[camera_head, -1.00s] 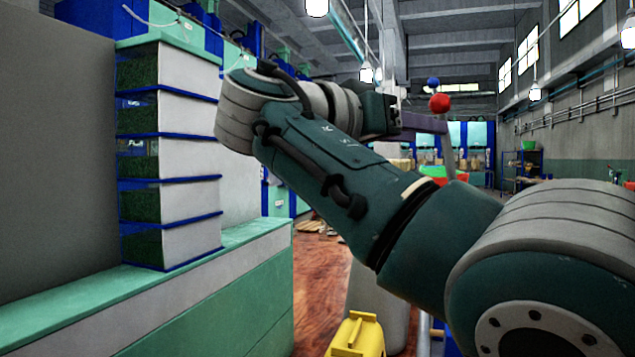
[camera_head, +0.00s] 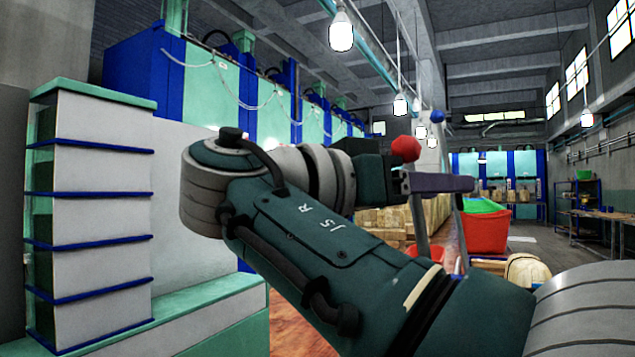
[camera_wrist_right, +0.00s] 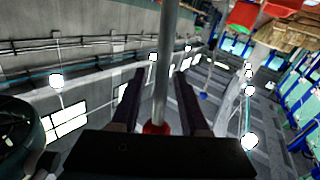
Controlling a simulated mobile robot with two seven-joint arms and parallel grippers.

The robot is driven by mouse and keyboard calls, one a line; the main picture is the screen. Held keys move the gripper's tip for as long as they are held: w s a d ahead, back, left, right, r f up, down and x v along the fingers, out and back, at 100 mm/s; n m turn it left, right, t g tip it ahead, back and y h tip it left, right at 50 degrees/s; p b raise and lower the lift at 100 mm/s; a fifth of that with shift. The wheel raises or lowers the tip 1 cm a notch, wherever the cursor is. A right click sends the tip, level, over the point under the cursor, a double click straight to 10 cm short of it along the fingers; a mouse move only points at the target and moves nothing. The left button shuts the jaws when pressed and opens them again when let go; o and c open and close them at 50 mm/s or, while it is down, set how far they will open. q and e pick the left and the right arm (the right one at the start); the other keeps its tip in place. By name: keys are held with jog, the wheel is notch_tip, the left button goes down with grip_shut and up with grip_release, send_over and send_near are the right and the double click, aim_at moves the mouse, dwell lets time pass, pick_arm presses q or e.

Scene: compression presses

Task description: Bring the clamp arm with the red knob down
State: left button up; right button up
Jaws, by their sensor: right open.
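The red knob (camera_head: 405,149) sits at the top of a clamp arm with a grey rod (camera_head: 420,218) in the head view. The arm stands up. My right gripper (camera_head: 466,184) is open in front of the rod, with a dark purple finger just below the knob. In the right wrist view, the grey rod (camera_wrist_right: 163,60) runs between the two spread fingers, and the red knob (camera_wrist_right: 156,128) shows near the palm. I cannot tell whether a finger touches the rod. A blue knob (camera_head: 437,116) stands behind the red one. My left gripper is out of view.
A stack of white and blue panels (camera_head: 100,210) stands at the left on a green-topped bench (camera_head: 215,310). Green and blue presses (camera_head: 215,90) line the left wall. A red bin (camera_head: 486,230) and stacked boxes (camera_head: 385,222) are further back. Open floor shows at the right.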

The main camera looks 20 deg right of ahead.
jog(key=shift+c, duration=0.2)
grip_shut()
dwell(0.3)
jog(key=shift+f, duration=0.1)
dwell(1.0)
